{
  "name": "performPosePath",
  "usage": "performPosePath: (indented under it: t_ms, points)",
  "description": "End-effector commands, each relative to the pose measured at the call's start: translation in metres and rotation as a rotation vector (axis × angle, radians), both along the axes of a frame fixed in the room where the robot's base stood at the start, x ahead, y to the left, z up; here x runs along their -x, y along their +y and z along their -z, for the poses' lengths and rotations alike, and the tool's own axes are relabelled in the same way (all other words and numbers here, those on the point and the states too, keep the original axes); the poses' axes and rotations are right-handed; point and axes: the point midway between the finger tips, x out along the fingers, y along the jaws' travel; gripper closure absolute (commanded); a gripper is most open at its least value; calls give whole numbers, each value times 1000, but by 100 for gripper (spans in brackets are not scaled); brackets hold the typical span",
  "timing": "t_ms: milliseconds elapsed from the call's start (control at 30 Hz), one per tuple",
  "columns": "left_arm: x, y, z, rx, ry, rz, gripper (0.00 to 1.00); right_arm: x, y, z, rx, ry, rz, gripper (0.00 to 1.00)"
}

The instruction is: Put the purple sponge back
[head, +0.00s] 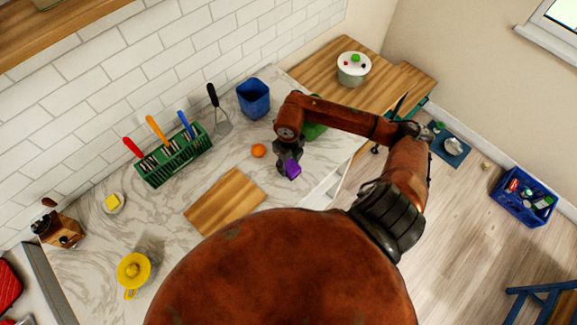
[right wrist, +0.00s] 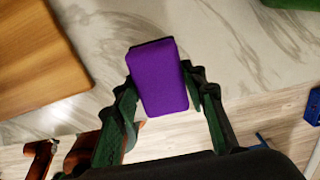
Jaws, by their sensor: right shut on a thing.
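The purple sponge (head: 292,169) is a small block held between the fingers of my right gripper (head: 287,165), near the front edge of the marble counter (head: 185,199). In the right wrist view the sponge (right wrist: 158,78) sits between the two green and black fingers of my right gripper (right wrist: 163,95), with the counter edge and the wood floor behind it. My right gripper is shut on the sponge. My left gripper is not in view.
A cutting board (head: 226,202), an orange (head: 258,151) and a blue bin (head: 253,98) stand on the counter. A green rack (head: 173,157) holds utensils at the back. A green thing (head: 314,131) is partly hidden behind my right arm. A blue crate (head: 521,196) stands on the floor.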

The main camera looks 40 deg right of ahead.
Motion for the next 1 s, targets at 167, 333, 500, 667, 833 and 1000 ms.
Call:
performPosePath:
  t_ms: [167, 333, 500, 667, 833, 1000]
  points:
    - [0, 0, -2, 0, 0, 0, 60, -6, -3, 9, -1, 0, 0, 84]
    - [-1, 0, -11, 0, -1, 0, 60, -8, -4, 26, -3, 5, 1, 84]
    - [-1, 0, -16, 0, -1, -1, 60, -9, -5, 43, 0, 0, 0, 84]
    - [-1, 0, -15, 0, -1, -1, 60, -9, -6, 44, 1, -1, -1, 84]
    - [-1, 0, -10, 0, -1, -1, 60, -9, -5, 48, 0, -1, -1, 84]
    - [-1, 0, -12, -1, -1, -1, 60, -9, -5, 47, 0, -1, -1, 50]
